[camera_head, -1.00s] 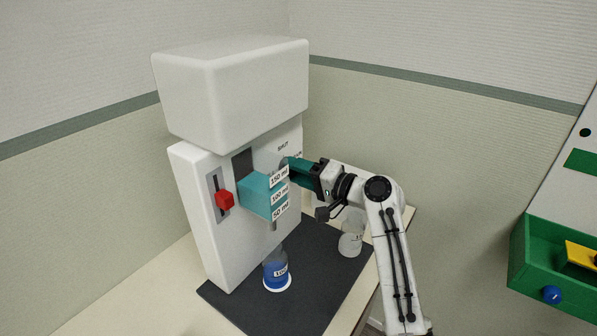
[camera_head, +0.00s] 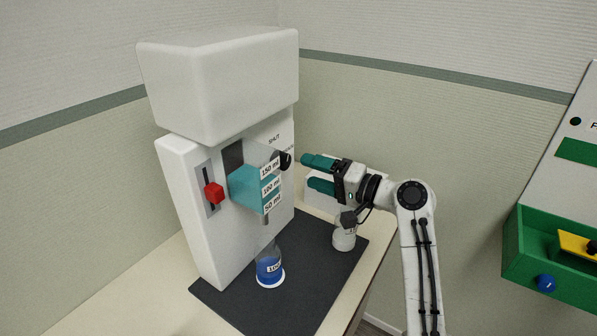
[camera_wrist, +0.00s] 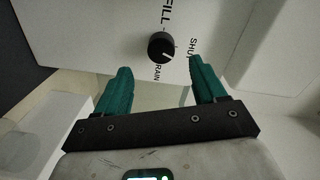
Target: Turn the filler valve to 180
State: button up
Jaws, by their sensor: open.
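The filler valve is a black round knob (camera_head: 286,160) on the white dispenser's front, right of the teal measuring chamber (camera_head: 245,187). In the wrist view the knob (camera_wrist: 161,46) has a pale pointer mark towards the lower right, between the SHUT and DRAIN labels; FILL is printed above it. My gripper (camera_head: 307,172) is open and empty, to the right of the knob and apart from it. In the wrist view the teal fingers (camera_wrist: 160,66) are spread below the knob, with nothing between them.
A bottle with blue liquid (camera_head: 269,268) stands under the chamber's spout on the dark mat (camera_head: 310,285). A red slider (camera_head: 213,194) is on the dispenser's left. A green drawer (camera_head: 552,262) is at the far right.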

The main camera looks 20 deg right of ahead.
jog(key=shift+b+v, duration=0.3)
jog(key=shift+v, duration=1.7)
